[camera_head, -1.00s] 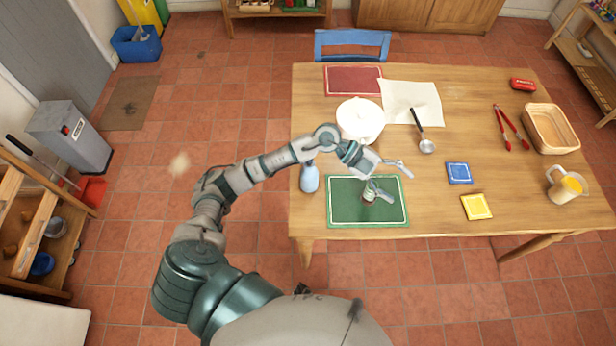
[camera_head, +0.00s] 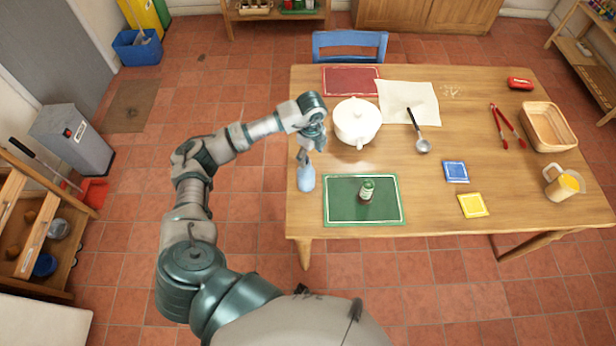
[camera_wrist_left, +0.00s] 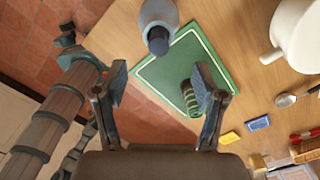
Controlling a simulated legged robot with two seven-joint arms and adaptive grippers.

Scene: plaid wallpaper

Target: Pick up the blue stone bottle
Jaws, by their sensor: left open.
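The blue stone bottle (camera_head: 306,178) stands upright at the left edge of the wooden table, left of the green mat. In the left wrist view the bottle (camera_wrist_left: 158,16) shows from above at the top, beyond the fingertips, with its dark mouth facing the camera. My left gripper (camera_head: 305,155) is above the bottle in the head view, and the arm partly hides it there. In the left wrist view the two fingers of the left gripper (camera_wrist_left: 160,84) are spread apart with nothing between them. My right gripper is not in view.
A green-labelled jar (camera_head: 366,189) stands on the green mat (camera_head: 340,213). A white pot (camera_head: 357,122) stands behind and right of the bottle.

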